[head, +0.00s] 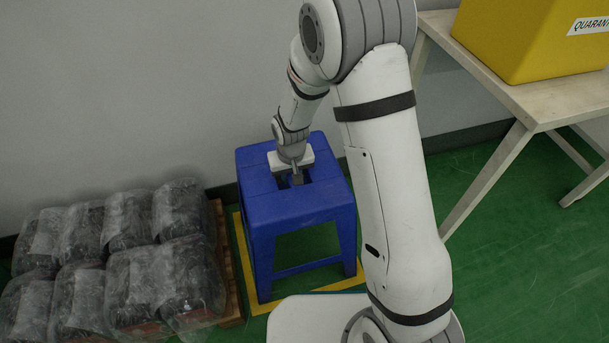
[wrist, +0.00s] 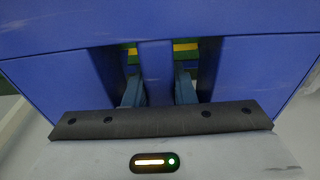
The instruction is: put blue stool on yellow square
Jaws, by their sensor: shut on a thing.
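The blue stool (head: 297,205) stands upright in front of the wall in the head view, with my arm reaching over it. A yellow square outline (head: 238,232) is on the green floor around and under the stool's legs; part of it is hidden by the stool and by my own body. My gripper (head: 296,180) points down into the slots of the stool's seat. In the wrist view my gripper (wrist: 158,92) is shut on the bar between the two slots of the blue stool (wrist: 155,28). Yellow and green floor shows through the slots. I cannot tell whether the legs touch the floor.
Several black bundles in clear plastic (head: 120,245) lie on a wooden pallet (head: 226,262) close to the stool's left. A light table (head: 520,95) with a yellow box (head: 530,35) stands at the right. The wall is right behind the stool. Green floor (head: 510,250) is clear at the right.

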